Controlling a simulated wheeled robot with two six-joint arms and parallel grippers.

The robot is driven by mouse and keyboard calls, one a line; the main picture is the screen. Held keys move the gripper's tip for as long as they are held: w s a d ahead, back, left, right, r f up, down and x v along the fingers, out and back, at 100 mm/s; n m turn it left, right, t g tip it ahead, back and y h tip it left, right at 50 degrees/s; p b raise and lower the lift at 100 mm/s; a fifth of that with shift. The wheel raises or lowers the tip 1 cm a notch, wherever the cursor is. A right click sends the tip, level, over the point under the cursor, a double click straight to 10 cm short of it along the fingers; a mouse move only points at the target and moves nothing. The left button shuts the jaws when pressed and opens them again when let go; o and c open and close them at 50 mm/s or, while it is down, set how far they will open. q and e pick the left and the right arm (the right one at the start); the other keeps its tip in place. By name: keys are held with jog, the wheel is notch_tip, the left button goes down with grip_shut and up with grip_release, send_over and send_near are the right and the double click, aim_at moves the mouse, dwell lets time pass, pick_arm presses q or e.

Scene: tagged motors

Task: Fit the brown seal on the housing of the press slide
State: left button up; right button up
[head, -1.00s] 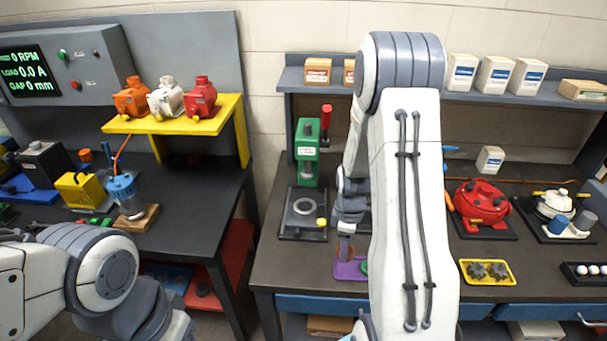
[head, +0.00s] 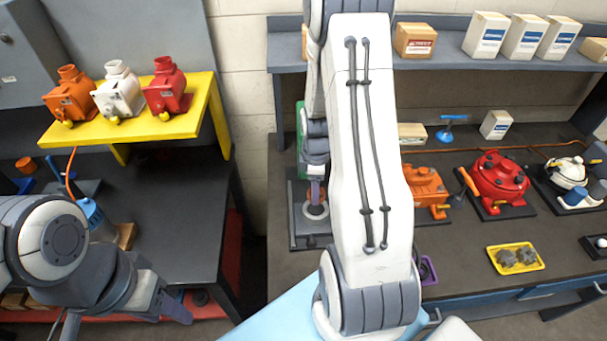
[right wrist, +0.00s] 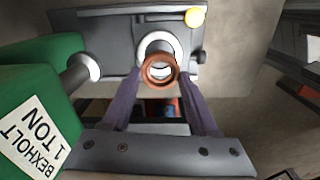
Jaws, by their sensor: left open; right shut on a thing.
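The brown seal (right wrist: 160,72) is a small ring held between the fingertips of my right gripper (right wrist: 161,80) in the right wrist view. Behind it is a pale metal ring (right wrist: 150,43) on the dark grey base plate of the green press (right wrist: 38,70), which looks like the housing. The seal overlaps the lower part of that ring; I cannot tell whether they touch. In the head view the ring (head: 315,211) shows just below my right gripper (head: 316,188), and my arm hides most of the press. My left gripper (head: 178,308) is open, low at the left.
The green press column with its label stands close to the left of my right gripper. A yellow shelf (head: 140,130) carries three pump-like parts. A purple tray (head: 428,270) is partly hidden by my arm. A yellow tray (head: 515,258) sits at the right.

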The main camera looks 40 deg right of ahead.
aim_at(314, 209)
jog(key=shift+w+f, duration=0.15)
jog(key=shift+f+b, duration=0.55)
jog(key=shift+b, duration=0.1)
jog(key=shift+d+f+b, duration=0.1)
jog(key=shift+f+b, duration=0.6)
jog(key=shift+f, duration=0.15)
jog(key=shift+f+b, duration=0.7)
jog(key=shift+f, duration=0.1)
jog(key=shift+r, duration=0.1)
jog(key=shift+f+b, duration=0.3)
jog(key=shift+f, duration=0.45)
jog(key=o, duration=1.4)
